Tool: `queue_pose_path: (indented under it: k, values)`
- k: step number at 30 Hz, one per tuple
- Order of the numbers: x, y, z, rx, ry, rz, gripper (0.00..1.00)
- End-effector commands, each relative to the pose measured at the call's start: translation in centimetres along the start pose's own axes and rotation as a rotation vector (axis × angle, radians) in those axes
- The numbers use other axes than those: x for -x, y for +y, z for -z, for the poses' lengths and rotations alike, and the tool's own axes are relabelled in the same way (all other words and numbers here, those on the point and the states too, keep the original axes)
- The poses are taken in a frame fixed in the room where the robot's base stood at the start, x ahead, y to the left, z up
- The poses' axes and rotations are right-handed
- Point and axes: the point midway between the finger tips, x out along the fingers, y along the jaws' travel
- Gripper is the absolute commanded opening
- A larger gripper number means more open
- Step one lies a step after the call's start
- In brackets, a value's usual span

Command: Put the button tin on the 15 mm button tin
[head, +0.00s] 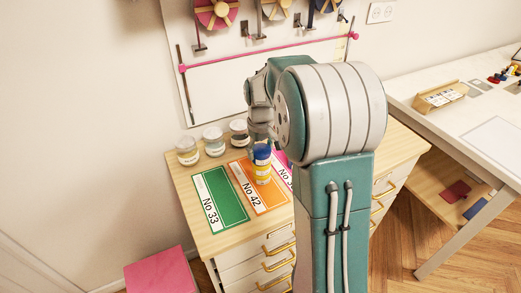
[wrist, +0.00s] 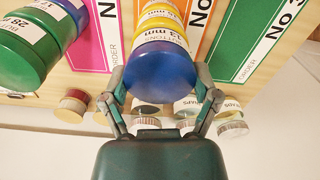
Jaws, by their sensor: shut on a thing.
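My gripper (wrist: 160,82) is shut on a blue-lidded button tin (wrist: 160,60) with a yellow band and a white millimetre label that looks like 13 mm. In the head view the held tin (head: 262,153) is upright above the lower yellow tin (head: 263,173) on the orange No 42 card (head: 271,201). The two look lined up, but I cannot tell whether they touch. The lower tin's size is not clearly readable. My arm hides most of the gripper in the head view.
The green No 33 card (head: 222,196) is bare. Several jars (head: 213,142) line the wall side of the wooden cabinet top (head: 180,180). A white table (head: 455,120) stands at right.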

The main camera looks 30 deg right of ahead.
Motion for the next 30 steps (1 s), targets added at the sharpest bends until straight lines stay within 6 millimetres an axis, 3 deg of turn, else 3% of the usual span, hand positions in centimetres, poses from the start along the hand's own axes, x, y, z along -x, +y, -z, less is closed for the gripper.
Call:
queue_pose_path:
  k: [1,2,3,17,20,30]
  values:
    - [-0.2,0.0,0.0,0.000,-0.001,0.000,0.26]
    - [-0.2,0.0,0.0,0.000,-0.001,0.000,0.88]
    - [-0.1,0.0,0.0,0.000,-0.001,0.000,1.00]
    - [0.2,0.0,0.0,0.000,0.000,0.000,1.00]
    - [1.2,0.0,0.0,0.000,0.001,-0.001,1.00]
    - [8.2,0.0,0.1,0.000,0.004,-0.002,1.00]
